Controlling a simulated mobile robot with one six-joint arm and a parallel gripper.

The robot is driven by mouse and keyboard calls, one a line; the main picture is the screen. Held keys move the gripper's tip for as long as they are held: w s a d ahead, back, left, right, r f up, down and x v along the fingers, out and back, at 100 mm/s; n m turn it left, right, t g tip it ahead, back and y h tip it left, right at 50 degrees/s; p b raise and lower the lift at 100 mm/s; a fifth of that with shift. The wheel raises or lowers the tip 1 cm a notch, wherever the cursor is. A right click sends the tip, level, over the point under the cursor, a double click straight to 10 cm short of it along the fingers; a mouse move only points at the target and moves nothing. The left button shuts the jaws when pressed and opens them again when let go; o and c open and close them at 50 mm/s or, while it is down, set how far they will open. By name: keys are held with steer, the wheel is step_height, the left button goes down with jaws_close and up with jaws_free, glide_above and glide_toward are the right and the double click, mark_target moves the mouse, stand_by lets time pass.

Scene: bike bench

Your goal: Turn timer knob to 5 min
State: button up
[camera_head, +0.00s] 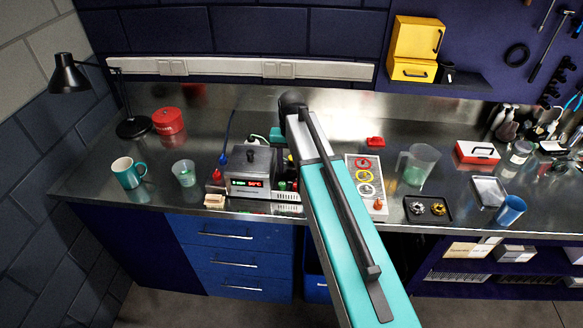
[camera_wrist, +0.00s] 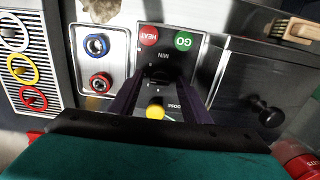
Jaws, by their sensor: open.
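The timer knob (camera_wrist: 158,77) is a dark round shape on a grey control panel, below an upside-down MIN label in the wrist view. My gripper (camera_wrist: 159,85) is open, its two dark fingers on either side of the knob. I cannot tell whether they touch it. The knob's pointer is too dark to read. On the same panel are a red HEAT button (camera_wrist: 149,36), a green GO button (camera_wrist: 184,41) and a yellow button (camera_wrist: 155,112). In the head view the knob and fingertips are hidden behind my arm.
A steel tank with a black lid knob (camera_wrist: 268,115) and lit display stands beside the panel; the tank also shows in the head view (camera_head: 249,160). A tray of coloured rings (camera_head: 352,186), a clear jug (camera_head: 417,164) and a teal mug (camera_head: 128,172) stand on the bench.

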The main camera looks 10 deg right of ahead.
steer(key=shift+f, duration=0.25)
steer(key=c, duration=1)
steer(key=shift+c, duration=0.2)
steer(key=shift+n+b, duration=0.35)
steer(key=shift+n, duration=0.25)
steer(key=o, duration=1)
steer(key=shift+o, duration=0.2)
steer(key=shift+r, duration=0.15)
